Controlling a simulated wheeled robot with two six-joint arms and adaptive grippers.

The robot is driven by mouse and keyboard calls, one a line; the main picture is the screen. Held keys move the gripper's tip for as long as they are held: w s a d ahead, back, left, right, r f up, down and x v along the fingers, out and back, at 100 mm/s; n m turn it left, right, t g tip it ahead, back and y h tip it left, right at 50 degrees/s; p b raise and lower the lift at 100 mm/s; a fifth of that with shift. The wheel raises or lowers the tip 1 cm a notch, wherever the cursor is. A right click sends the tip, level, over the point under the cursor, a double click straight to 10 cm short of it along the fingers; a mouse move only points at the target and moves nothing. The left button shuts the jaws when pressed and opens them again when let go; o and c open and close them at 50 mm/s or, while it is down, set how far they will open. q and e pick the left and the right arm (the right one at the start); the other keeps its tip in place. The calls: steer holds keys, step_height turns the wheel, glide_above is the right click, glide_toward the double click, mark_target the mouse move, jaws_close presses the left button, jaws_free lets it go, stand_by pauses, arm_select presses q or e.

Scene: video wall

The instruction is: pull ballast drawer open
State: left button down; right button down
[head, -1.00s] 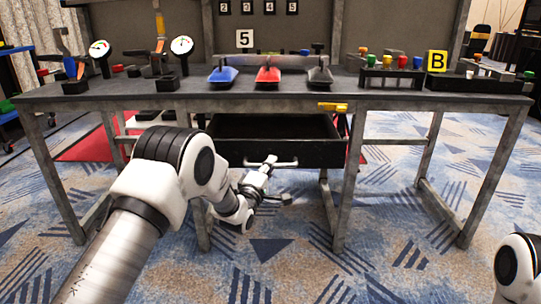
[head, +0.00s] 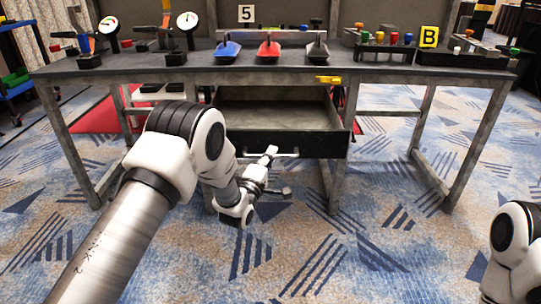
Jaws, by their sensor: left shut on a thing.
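The ballast drawer (head: 325,144) is a dark box under the table top in the head view. It stands pulled out, and its bare inside floor shows. A light bar handle (head: 290,154) runs along its front. My left gripper (head: 271,162) is at the left part of this handle and shut on it. My right gripper is out of view; only a part of my right arm shows at the lower right.
The grey table (head: 130,68) carries blue, red and black wedge-shaped items, gauges (head: 187,20) and small coloured knobs. A yellow latch-like piece (head: 327,79) sits on the table's front edge. Table legs (head: 333,185) flank the drawer. The carpet in front is clear.

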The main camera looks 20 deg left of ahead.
arm_select(q)
steer(key=c, duration=1.2)
jaws_free()
steer(key=v, duration=1.2)
steer(key=shift+f, duration=0.1)
